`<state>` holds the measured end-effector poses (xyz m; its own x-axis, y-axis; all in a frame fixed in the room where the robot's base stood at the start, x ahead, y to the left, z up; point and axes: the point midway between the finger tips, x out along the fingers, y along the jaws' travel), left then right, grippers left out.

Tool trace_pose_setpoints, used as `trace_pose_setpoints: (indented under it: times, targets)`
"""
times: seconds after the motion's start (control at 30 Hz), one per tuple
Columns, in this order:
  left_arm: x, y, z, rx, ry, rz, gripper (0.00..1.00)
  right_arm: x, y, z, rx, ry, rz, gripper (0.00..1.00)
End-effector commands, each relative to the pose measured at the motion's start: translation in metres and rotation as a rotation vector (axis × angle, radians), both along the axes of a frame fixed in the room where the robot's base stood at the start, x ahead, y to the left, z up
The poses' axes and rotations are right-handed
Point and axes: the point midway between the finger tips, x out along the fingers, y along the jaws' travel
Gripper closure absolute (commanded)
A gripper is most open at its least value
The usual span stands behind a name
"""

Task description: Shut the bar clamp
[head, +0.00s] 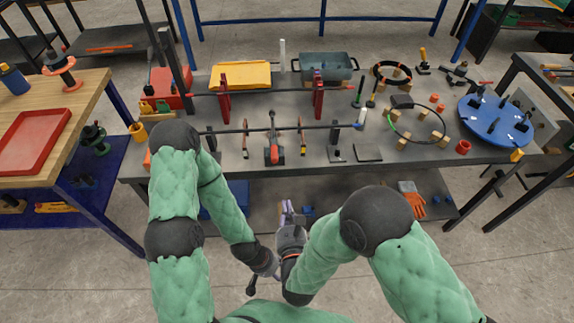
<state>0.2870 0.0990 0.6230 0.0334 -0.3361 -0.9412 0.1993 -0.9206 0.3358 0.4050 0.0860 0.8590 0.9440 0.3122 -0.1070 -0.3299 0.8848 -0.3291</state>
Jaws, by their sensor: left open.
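A red-and-grey device (273,150), which looks like the bar clamp, stands near the front edge of the grey workbench (190,168). A grey part of it stands up at the long dark bar (325,127). I cannot tell how far it is open. My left gripper (253,286) is low in front of the bench, open and apart from the clamp. My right gripper (288,211) is just above it in the picture, in front of the bench and below the clamp. Its fingers are small and overlap the lower shelf, so their state is unclear.
Two red stands (319,95) hold another bar behind. A grey bin (325,66), a yellow tray (240,74) and a blue round board (496,120) share the bench. A wooden table (62,88) with a red tray (31,143) stands left.

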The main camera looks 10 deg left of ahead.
Motion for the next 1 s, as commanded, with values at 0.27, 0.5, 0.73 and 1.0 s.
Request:
trace_pose_setpoints:
  times: [0.27,0.5,0.73,1.0]
  targets:
    - [0.0,0.0,-0.006,0.0,0.0,0.0,0.56,-0.01,0.008,0.012,0.164,-0.035,-0.002,1.0]
    - [0.0,0.0,-0.006,0.0,0.0,0.0,0.56,-0.011,0.008,0.013,0.169,-0.035,-0.002,1.0]
    - [0.0,0.0,-0.008,0.0,0.0,0.0,0.56,-0.004,0.01,0.012,0.169,-0.035,-0.003,1.0]
    - [0.0,0.0,-0.019,0.0,0.0,0.0,0.56,0.037,0.023,0.01,0.17,-0.035,-0.005,1.0]
